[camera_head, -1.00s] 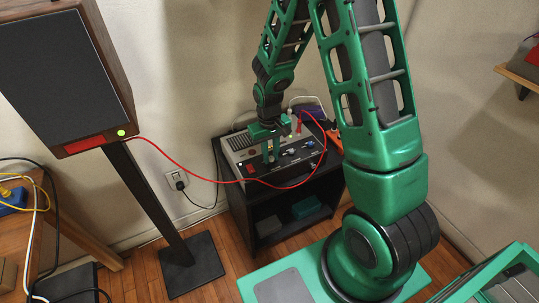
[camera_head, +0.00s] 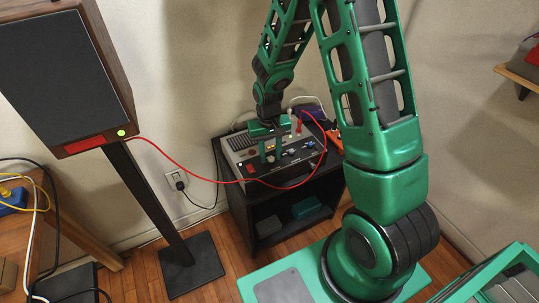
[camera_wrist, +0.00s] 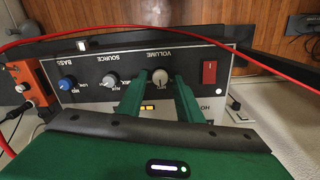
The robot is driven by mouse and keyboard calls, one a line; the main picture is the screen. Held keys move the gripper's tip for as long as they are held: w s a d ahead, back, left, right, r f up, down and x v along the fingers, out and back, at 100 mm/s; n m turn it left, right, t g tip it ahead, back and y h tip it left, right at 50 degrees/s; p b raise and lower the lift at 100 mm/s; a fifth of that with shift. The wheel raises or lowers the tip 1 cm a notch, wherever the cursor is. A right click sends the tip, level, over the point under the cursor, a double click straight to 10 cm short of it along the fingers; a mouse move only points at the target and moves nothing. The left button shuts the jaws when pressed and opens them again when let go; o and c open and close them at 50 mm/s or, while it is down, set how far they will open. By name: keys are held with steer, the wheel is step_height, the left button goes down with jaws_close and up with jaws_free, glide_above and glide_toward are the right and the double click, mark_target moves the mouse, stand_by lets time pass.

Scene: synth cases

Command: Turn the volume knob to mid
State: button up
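The amplifier (camera_head: 240,143) sits on top of a black stand, its dark control panel facing outward. In the wrist view its panel appears upside down, and the silver volume knob (camera_wrist: 160,76) sits under the word VOLUME. My gripper (camera_wrist: 160,78) is open, with one green finger on each side of this knob. Small gaps seem to show between the fingers and the knob; contact is not clear. In the head view my gripper (camera_head: 270,152) is at the panel's left part and hides the knob. The knob's exact pointer angle is hard to read.
A silver source knob (camera_wrist: 110,80), a blue bass knob (camera_wrist: 67,83) and a red switch (camera_wrist: 209,72) share the panel. A red cable (camera_head: 200,178) loops in front of the amplifier. An orange box (camera_wrist: 35,88) stands beside it. A speaker (camera_head: 66,75) stands left.

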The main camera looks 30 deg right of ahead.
mark_target(269, 158)
steer(key=shift+s, duration=0.1)
step_height(269, 158, up, 11)
steer(key=shift+a+f, duration=0.15)
steer(key=shift+a, duration=0.1)
stand_by(0.5)
stand_by(0.3)
steer(key=s+d+r+m, duration=0.2)
steer(key=s+d+r, duration=0.8)
steer(key=s, duration=0.2)
steer(key=s+d+r+m, duration=0.1)
steer(key=s+r, duration=0.1)
steer(key=s, duration=0.6)
steer(key=s+d+r+m, duration=0.1)
steer(key=s+r, duration=0.1)
steer(key=s, duration=0.6)
steer(key=shift+s+d+y, duration=0.15)
steer(key=shift+s+y, duration=0.15)
steer(key=shift+r, duration=0.1)
